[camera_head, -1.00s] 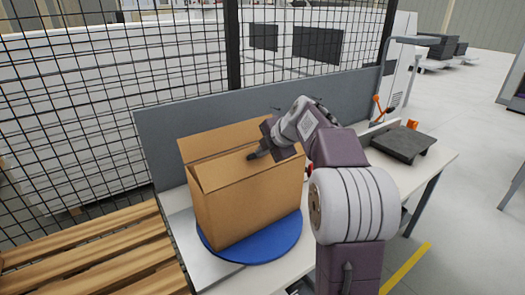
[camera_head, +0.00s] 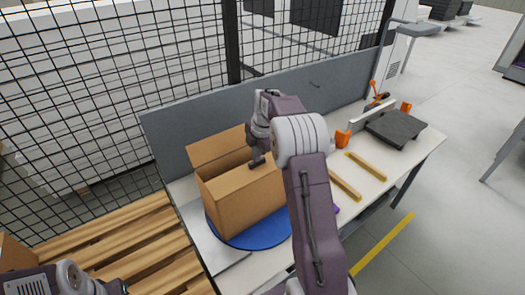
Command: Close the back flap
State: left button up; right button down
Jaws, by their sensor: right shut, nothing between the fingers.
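An open brown cardboard box (camera_head: 243,206) stands upright on a blue round turntable (camera_head: 255,236) at the left part of the table. Its back flap (camera_head: 214,149) stands up, tilted away from the opening. My right arm reaches in from the lower right and hides the box's right rear part. My right gripper (camera_head: 257,162) is shut and empty, at the top of the box to the right of the raised flap. I cannot tell whether it touches the cardboard. Part of my left arm shows at the lower left corner; its fingertips are out of view.
A grey panel (camera_head: 180,128) and wire mesh fence stand behind the table (camera_head: 420,152). Yellow strips (camera_head: 366,166), orange parts (camera_head: 342,139) and a dark plate (camera_head: 396,128) lie to the right. A wooden pallet (camera_head: 130,235) is at the left.

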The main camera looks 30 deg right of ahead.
jog(key=shift+f, duration=0.1)
jog(key=shift+w+f, duration=0.15)
dwell(0.7)
